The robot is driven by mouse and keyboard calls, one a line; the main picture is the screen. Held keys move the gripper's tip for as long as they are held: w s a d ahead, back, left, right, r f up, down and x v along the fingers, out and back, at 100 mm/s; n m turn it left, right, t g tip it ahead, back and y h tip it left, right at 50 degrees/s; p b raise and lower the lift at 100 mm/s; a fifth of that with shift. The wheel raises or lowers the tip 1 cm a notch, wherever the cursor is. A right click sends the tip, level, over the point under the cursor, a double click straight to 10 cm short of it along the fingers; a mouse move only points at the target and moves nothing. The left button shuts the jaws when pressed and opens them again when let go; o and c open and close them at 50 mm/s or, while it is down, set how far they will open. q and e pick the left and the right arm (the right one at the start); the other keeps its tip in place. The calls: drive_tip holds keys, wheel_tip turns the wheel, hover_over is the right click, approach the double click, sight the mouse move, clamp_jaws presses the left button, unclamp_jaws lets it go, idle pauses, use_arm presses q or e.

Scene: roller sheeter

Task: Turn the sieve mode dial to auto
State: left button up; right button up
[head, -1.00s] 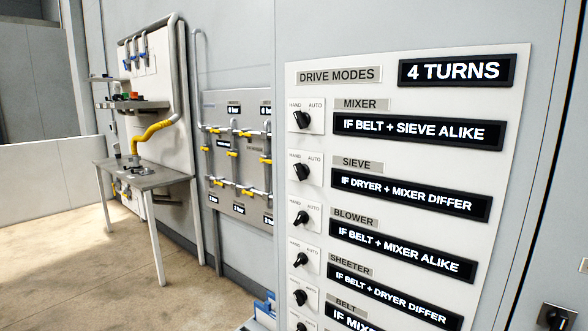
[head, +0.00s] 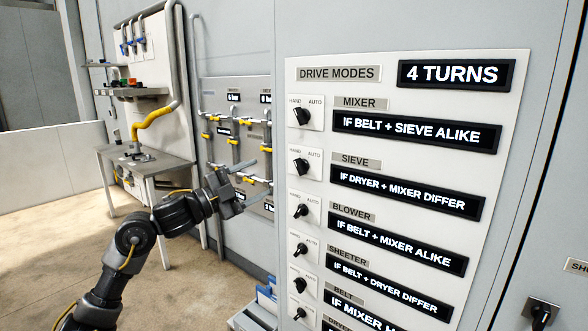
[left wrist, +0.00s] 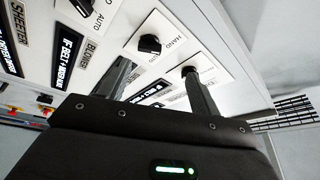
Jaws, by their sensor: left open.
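The sieve dial (head: 301,166) is a black knob on a small white plate marked HAND at left and AUTO at right, beside the SIEVE label (head: 361,161). Its knob seems to lean to the upper left, the HAND side, though it is small. My left gripper (head: 264,175) is open and empty, left of the dial column and apart from it in the head view. In the left wrist view the open fingers (left wrist: 158,72) point at the dials. One black dial (left wrist: 150,43) shows between the fingers, and another (left wrist: 190,72) sits by the right fingertip. My right gripper is out of view.
The sieve display (head: 408,189) reads "IF DRYER + MIXER DIFFER". The mixer dial (head: 302,115) is above and the blower dial (head: 300,211) below, closely spaced. A pipe panel (head: 235,110) is behind my left gripper. A grey table (head: 150,160) stands at left.

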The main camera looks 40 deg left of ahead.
sight(301, 166)
use_arm(q)
drive_tip(key=shift+g+h, duration=0.3)
drive_tip(key=shift+d+f+p+x, duration=0.2)
drive_tip(key=shift+p+x, duration=0.55)
drive_tip(key=shift+x, duration=1.1)
drive_tip(key=shift+d+f+p+x, duration=0.15)
drive_tip(key=shift+p+x, duration=0.65)
drive_tip(key=shift+x, duration=1.05)
drive_tip(key=shift+d+f+p+x, duration=0.1)
drive_tip(key=shift+d+p+x, duration=0.15)
drive_tip(key=shift+p+x, duration=1.05)
drive_tip(key=shift+w+d+r+b, duration=0.15)
drive_tip(key=shift+w+b, duration=0.25)
drive_tip(key=shift+b, duration=0.2)
drive_tip(key=shift+c, duration=1.2)
drive_tip(key=c, duration=0.7)
